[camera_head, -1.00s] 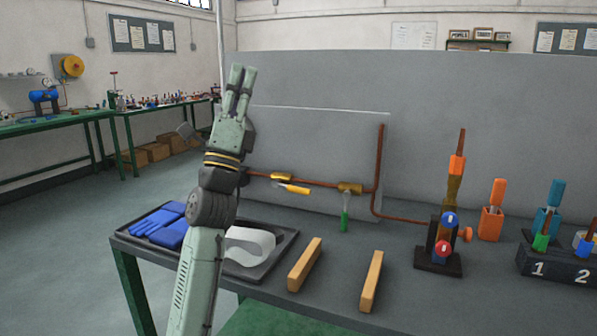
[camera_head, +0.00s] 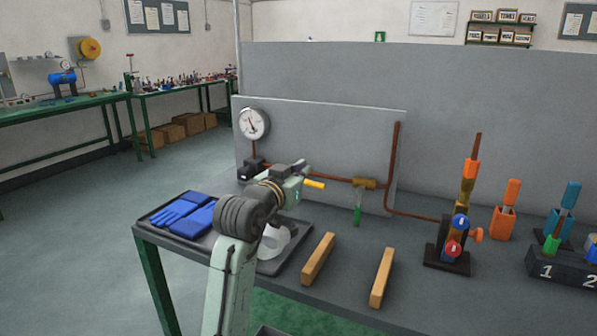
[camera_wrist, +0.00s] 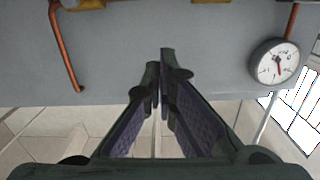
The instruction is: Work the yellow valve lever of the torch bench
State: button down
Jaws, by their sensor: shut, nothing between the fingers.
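The yellow valve lever (camera_head: 315,184) sticks out to the right from behind my gripper (camera_head: 299,170) in the head view, on the copper pipe of the bench panel. Its valve body is hidden there by my gripper. In the wrist view my gripper (camera_wrist: 159,62) has its two fingers close together, with nothing between them. I cannot tell whether my fingers touch the lever. A second brass valve (camera_head: 365,184) with a green lever (camera_head: 358,215) hanging down is to the right.
A pressure gauge (camera_head: 253,124) stands left on the panel; it also shows in the wrist view (camera_wrist: 275,62). A tray (camera_head: 270,268) with blue gloves (camera_head: 183,213) lies at front left. Two wooden bars (camera_head: 318,259) lie on the bench. A torch stand (camera_head: 447,258) is at right.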

jog(key=p, duration=0.2)
send_over(317, 185)
jog(key=v, duration=0.3)
jog(key=shift+w+a+f+p, duration=0.1)
jog(key=shift+w+f+p, duration=0.15)
jog(key=shift+f, duration=0.85)
jog(key=shift+w+f+p, duration=0.2)
jog(key=shift+w+f, duration=0.05)
jog(key=shift+f, duration=0.85)
jog(key=f+m+b, duration=0.1)
jog(key=b, duration=0.1)
jog(key=f+m+b, duration=0.1)
jog(key=b, duration=0.1)
jog(key=f+b, duration=0.1)
jog(key=b, duration=0.1)
jog(key=shift+s+d+f+m, duration=0.1)
jog(key=shift+d+f+m, duration=0.05)
jog(key=shift+d+m, duration=0.2)
